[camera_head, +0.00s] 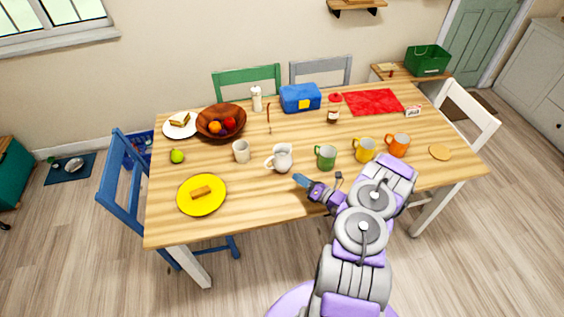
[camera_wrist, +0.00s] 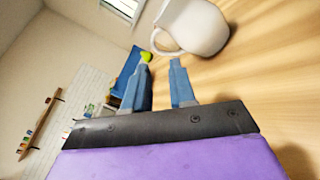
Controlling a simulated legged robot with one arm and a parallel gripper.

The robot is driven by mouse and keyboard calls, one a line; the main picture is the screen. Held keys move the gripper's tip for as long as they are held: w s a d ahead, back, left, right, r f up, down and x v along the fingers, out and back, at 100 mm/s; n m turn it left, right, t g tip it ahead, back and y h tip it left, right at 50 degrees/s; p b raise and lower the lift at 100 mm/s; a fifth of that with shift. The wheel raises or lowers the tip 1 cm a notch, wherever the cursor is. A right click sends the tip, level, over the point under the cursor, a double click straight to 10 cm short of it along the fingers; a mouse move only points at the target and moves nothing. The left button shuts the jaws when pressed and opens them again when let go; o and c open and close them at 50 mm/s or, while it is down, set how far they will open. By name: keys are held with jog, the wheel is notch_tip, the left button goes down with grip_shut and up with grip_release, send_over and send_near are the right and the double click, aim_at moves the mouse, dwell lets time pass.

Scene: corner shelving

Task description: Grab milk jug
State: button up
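The milk jug (camera_head: 281,158) is white with a handle on its left side. It stands upright on the wooden table, between a white mug and a green mug. In the wrist view the jug (camera_wrist: 195,24) shows at the top, ahead of my fingertips, with its handle toward the picture's left. My gripper (camera_head: 300,181) is over the near side of the table, below and right of the jug in the head view. In the wrist view my gripper (camera_wrist: 160,68) has its two blue fingers apart, with nothing between them.
A white mug (camera_head: 241,151) and a green mug (camera_head: 325,157) flank the jug. Yellow (camera_head: 364,150) and orange (camera_head: 398,145) mugs stand further right. A yellow plate (camera_head: 215,205) with food lies at the left front. A fruit bowl (camera_head: 206,131) stands behind. Table is bare around the jug's front.

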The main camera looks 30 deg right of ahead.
jog(key=b, duration=0.1)
send_near(267, 162)
jog(key=x, duration=0.3)
jog(key=shift+w+d+f, duration=0.1)
jog(key=shift+w, duration=0.35)
jog(key=shift+w+d+f, duration=0.1)
jog(key=shift+w+d, duration=0.2)
jog(key=shift+d, duration=0.1)
jog(key=shift+w+a+f+b, duration=0.1)
jog(key=shift+w+b, duration=0.2)
jog(key=shift+w, duration=0.05)
jog(key=w+a, duration=0.3)
jog(key=shift+w+b, duration=0.25)
jog(key=shift+b, duration=0.1)
jog(key=shift+d, duration=0.35)
jog(key=shift+c, duration=0.5)
jog(key=shift+d, duration=0.2)
jog(key=c, duration=0.3)
jog(key=shift+a, duration=0.45)
grip_shut()
